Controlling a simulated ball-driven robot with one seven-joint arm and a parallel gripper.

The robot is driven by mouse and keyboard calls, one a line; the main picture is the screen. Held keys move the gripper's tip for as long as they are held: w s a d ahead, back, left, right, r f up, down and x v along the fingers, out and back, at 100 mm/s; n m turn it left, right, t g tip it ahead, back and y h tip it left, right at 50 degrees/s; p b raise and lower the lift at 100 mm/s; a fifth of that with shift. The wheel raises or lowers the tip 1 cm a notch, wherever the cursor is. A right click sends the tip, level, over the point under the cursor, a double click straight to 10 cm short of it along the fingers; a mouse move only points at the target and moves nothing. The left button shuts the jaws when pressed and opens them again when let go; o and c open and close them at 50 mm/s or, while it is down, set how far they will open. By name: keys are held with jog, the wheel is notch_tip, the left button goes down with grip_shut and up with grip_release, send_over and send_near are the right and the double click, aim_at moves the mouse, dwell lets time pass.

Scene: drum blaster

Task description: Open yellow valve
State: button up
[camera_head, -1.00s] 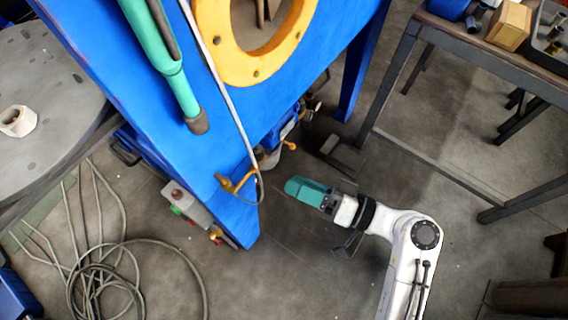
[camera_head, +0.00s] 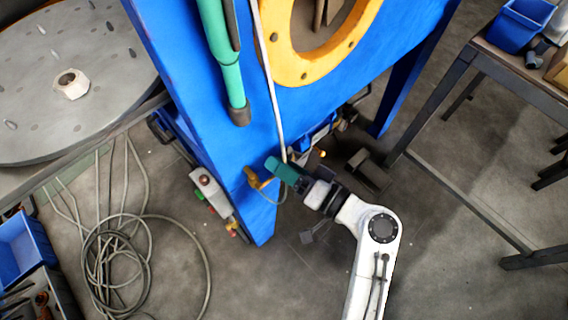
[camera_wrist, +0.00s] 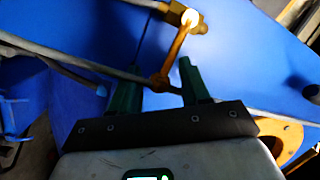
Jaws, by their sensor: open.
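The yellow valve (camera_head: 257,180) sits on the blue machine's side panel, with a thin hose attached. In the wrist view the valve's brass body (camera_wrist: 186,18) is at the top, and its yellow lever (camera_wrist: 174,54) reaches down to between my fingertips. My gripper (camera_head: 276,166) has green fingers and is right beside the valve. In the wrist view my gripper (camera_wrist: 155,80) is open, with one finger on each side of the lever's end. I cannot tell whether either finger touches it.
The blue machine (camera_head: 205,110) stands ahead, with a control box (camera_head: 207,186) low on its side. Coiled cable (camera_head: 105,255) lies on the floor at left. A metal workbench (camera_head: 505,70) stands at right.

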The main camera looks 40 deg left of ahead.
grip_shut()
dwell(0.3)
jog(key=shift+f, duration=0.1)
